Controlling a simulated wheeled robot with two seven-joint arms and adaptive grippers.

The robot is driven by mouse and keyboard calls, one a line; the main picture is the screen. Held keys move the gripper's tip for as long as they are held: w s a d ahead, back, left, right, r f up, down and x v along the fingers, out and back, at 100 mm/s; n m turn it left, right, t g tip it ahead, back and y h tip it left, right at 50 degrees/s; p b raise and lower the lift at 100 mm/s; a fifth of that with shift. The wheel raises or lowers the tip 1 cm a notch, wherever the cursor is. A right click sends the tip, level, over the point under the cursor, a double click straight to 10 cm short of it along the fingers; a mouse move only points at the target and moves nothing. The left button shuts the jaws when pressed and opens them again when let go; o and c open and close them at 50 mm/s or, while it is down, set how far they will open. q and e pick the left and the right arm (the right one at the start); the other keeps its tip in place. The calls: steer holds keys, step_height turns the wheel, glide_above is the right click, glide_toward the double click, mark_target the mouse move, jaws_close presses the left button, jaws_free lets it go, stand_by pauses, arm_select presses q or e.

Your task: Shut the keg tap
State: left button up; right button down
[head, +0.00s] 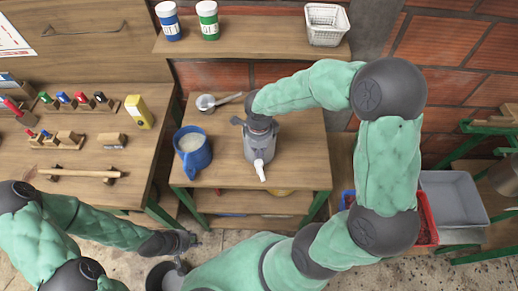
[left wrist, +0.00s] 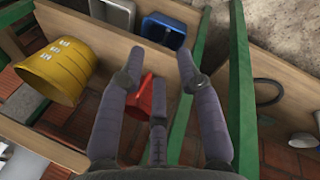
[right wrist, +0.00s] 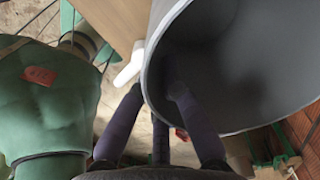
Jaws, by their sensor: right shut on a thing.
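The grey keg (head: 258,149) stands on the middle wooden table, with a white tap spout (head: 260,171) at its front. My right gripper (head: 259,123) is over the keg's top, and its fingers partly hide that end. In the right wrist view the keg's grey wall and rim (right wrist: 152,45) are very close. My right fingers (right wrist: 153,100) are around the rim, one outside and one within. The white spout (right wrist: 130,66) shows beside the left finger. I cannot tell the tap's setting. My left gripper (head: 186,241) is low in front of the table, open and empty (left wrist: 158,85).
A blue mug (head: 193,155) stands left of the keg, and a small metal scoop (head: 207,103) lies behind it. A shelf above holds two lidded jars (head: 189,20) and a white basket (head: 326,24). A grey bin (head: 455,200) is at the right.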

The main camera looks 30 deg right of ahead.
stand_by(0.4)
arm_select(q)
steer(key=c, duration=0.4)
steer(key=shift+w+r, duration=0.1)
steer(key=shift+w, duration=0.1)
jaws_close()
steer(key=w+d+r+m, duration=0.2)
steer(key=w+d+r, duration=0.2)
steer(key=w+r, duration=0.2)
step_height(320, 180, up, 24)
steer(key=m+g+h, duration=0.2)
steer(key=m+g, duration=0.1)
steer(key=m, duration=0.1)
glide_above(261, 171)
steer(key=w+a, duration=0.1)
steer(key=a, duration=0.8)
steer(key=shift+t+h, duration=0.3)
steer(key=x, duration=1.3)
steer(key=shift+d, duration=0.1)
